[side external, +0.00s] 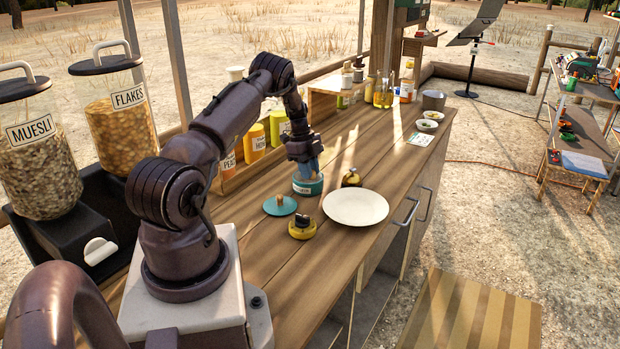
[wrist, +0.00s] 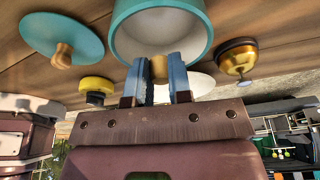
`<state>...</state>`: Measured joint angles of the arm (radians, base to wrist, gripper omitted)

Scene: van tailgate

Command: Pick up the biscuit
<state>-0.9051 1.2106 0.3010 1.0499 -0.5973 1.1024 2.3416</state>
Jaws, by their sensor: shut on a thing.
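My gripper (side external: 307,165) points down at the teal jar (side external: 307,187) on the wooden counter. In the wrist view, the blue fingers of my gripper (wrist: 159,72) are shut on a small tan biscuit (wrist: 158,66). The biscuit shows only in part between the fingertips. Behind it is the open mouth of the teal jar (wrist: 203,42), pale inside. I cannot tell whether the biscuit is inside the jar or just above its rim. In the side view the biscuit is hidden. The jar's teal lid (side external: 272,207), with a wooden knob, lies on the counter beside the jar.
A white plate (side external: 355,207) lies right of the jar. A yellow-and-black item (side external: 302,228) stands near the lid, and a brass-coloured one (side external: 351,178) stands behind the plate. Yellow-labelled jars (side external: 255,140) line the back edge. The counter (side external: 400,162) is clear toward the far bowls.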

